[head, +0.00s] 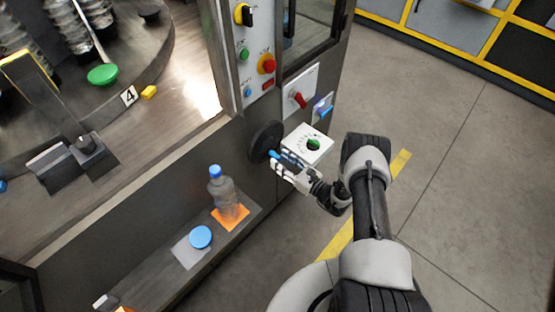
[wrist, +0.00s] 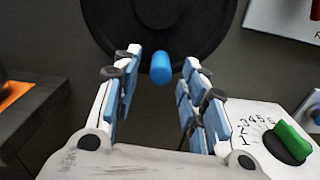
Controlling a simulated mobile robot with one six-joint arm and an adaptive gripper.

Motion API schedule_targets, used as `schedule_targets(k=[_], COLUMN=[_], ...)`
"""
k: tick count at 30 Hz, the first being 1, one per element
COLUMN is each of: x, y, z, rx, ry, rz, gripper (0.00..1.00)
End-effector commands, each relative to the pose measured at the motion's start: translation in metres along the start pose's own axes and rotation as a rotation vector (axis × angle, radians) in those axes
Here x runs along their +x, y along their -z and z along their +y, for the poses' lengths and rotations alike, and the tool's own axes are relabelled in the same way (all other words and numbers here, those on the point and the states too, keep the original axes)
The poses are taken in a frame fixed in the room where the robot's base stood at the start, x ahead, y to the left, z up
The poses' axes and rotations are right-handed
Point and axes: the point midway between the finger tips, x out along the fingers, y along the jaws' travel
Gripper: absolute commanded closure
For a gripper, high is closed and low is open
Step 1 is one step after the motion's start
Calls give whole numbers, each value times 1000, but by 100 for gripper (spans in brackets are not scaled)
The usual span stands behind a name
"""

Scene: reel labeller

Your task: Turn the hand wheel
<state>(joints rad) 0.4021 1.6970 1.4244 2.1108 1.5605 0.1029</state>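The hand wheel (head: 265,142) is a black disc on the machine's side panel, and it fills the top of the wrist view (wrist: 205,45). Its blue handle (wrist: 161,68) stands out from the wheel's lower part; in the head view the handle (head: 274,154) shows small beside my fingers. My gripper (head: 283,164) is in front of the wheel's lower edge. In the wrist view my gripper (wrist: 160,85) is open, with the handle between the far ends of its fingers and a gap visible on both sides.
A white dial plate with a green knob (wrist: 292,142) is close to the right of my gripper. A red switch (head: 299,98) is above it. A shelf (head: 150,283) at lower left holds a bottle (head: 224,190) and a blue lid (head: 201,237). Open floor lies to the right.

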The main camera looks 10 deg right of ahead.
Motion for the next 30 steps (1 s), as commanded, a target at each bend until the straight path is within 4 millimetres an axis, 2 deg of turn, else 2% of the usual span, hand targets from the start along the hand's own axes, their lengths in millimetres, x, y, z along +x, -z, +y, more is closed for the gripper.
schedule_targets(k=[1,6,16,30], x=[8,23,26,26], y=[1,0,0,0], z=[0,0,-1,0], rx=[-3,-1,-1,-1], ry=[-2,0,1,0], rz=[-1,0,0,0], gripper=[61,61,61,91])
